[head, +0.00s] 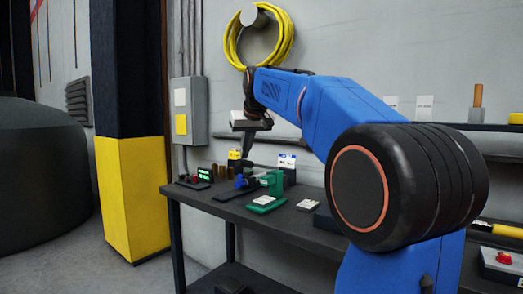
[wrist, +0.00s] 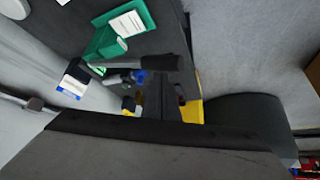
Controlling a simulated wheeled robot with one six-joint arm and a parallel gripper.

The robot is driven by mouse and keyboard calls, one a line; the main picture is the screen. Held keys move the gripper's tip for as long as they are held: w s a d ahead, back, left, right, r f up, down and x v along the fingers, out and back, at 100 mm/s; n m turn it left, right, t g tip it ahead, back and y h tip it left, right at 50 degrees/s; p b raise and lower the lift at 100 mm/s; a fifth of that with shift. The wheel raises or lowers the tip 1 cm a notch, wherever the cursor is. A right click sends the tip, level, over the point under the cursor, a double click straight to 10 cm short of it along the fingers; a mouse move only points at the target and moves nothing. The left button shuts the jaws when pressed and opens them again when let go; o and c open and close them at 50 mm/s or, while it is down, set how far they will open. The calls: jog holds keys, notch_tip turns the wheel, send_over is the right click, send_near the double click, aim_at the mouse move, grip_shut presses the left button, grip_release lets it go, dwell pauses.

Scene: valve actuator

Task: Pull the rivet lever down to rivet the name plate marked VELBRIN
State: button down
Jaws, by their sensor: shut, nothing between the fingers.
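The green rivet press (head: 271,181) stands on the dark bench, with a blue part (head: 241,181) at its left. In the wrist view the press (wrist: 103,43) is at upper left, and its lever (wrist: 160,62) shows a thick dark grip. A white name plate (wrist: 127,24) lies on a green base beside it; this plate also shows in the head view (head: 264,200). Its lettering is too small to read. My gripper (head: 248,138) is shut and empty, above the press and apart from the lever. Its dark body fills the lower wrist view.
Another pale plate (head: 307,204) lies right of the press. A small green-lit display (head: 204,175) and small boxes stand at the bench's left and back. A grey electrical box (head: 189,110) and a yellow-black column (head: 132,200) are at left. The bench (head: 225,208) has bare room in front.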

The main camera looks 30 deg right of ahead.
aim_at(244, 161)
jog(key=shift+a+f, duration=0.1)
jog(key=shift+f, duration=0.1)
jog(key=shift+s+a+f, duration=0.1)
jog(key=shift+a+f, duration=0.1)
jog(key=shift+f, duration=0.85)
jog(key=shift+a+f, duration=0.15)
jog(key=shift+f, duration=1)
dwell(0.4)
jog(key=w+d+r, duration=0.1)
jog(key=d+r, duration=0.1)
jog(key=r, duration=0.4)
jog(key=d+r, duration=0.3)
jog(key=r, duration=0.4)
jog(key=shift+w+r, duration=0.2)
jog(key=shift+w, duration=0.15)
dwell(1.5)
jog(key=shift+r, duration=2.5)
